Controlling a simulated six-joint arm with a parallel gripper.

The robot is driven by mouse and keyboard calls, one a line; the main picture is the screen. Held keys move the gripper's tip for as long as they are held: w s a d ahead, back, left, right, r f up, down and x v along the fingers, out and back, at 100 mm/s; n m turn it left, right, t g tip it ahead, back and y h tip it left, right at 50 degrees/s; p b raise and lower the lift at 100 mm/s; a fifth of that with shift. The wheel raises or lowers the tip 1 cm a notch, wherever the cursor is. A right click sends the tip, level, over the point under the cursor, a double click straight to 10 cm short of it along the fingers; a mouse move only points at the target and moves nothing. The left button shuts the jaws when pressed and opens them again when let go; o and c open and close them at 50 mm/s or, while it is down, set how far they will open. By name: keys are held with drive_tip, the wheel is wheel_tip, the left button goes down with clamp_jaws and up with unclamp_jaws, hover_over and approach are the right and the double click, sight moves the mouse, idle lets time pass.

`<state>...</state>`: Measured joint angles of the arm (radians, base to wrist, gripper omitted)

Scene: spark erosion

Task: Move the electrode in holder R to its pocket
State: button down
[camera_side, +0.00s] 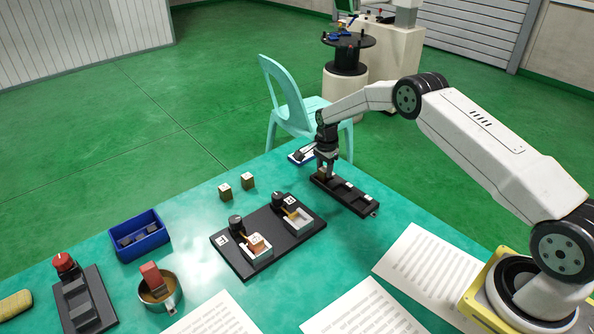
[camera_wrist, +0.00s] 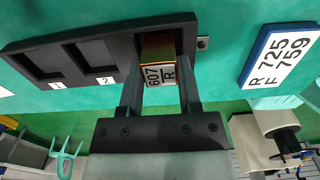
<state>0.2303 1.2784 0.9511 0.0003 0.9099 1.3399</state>
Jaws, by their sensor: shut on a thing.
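My gripper (camera_side: 326,172) points down at the far left end of a black pocket tray (camera_side: 360,200). It is shut on a copper electrode (camera_wrist: 158,48) with a white label reading "607" and "R". In the wrist view, the electrode is between both fingers at the end of the tray (camera_wrist: 95,28), beside the pockets marked 1 and 2. Those two pockets look empty. I cannot tell whether the electrode is seated in the end pocket or just above it. A black plate (camera_side: 240,262) carries two holders; the left one has a copper-coloured block (camera_side: 257,244), and the right one (camera_side: 298,222) shows a pale tray.
A blue-edged card (camera_wrist: 280,55) reading "R 725" and "F 759" lies beyond the tray. Two small blocks (camera_side: 225,191), a blue bin (camera_side: 139,236), a metal cup (camera_side: 160,294) and paper sheets (camera_side: 428,268) are on the green table. A chair (camera_side: 283,95) stands behind.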

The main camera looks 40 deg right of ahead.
drive_tip(key=shift+f, duration=0.15)
idle(0.4)
drive_tip(key=shift+c, duration=1)
unclamp_jaws()
drive_tip(key=shift+f, duration=0.1)
drive_tip(key=shift+r, duration=4)
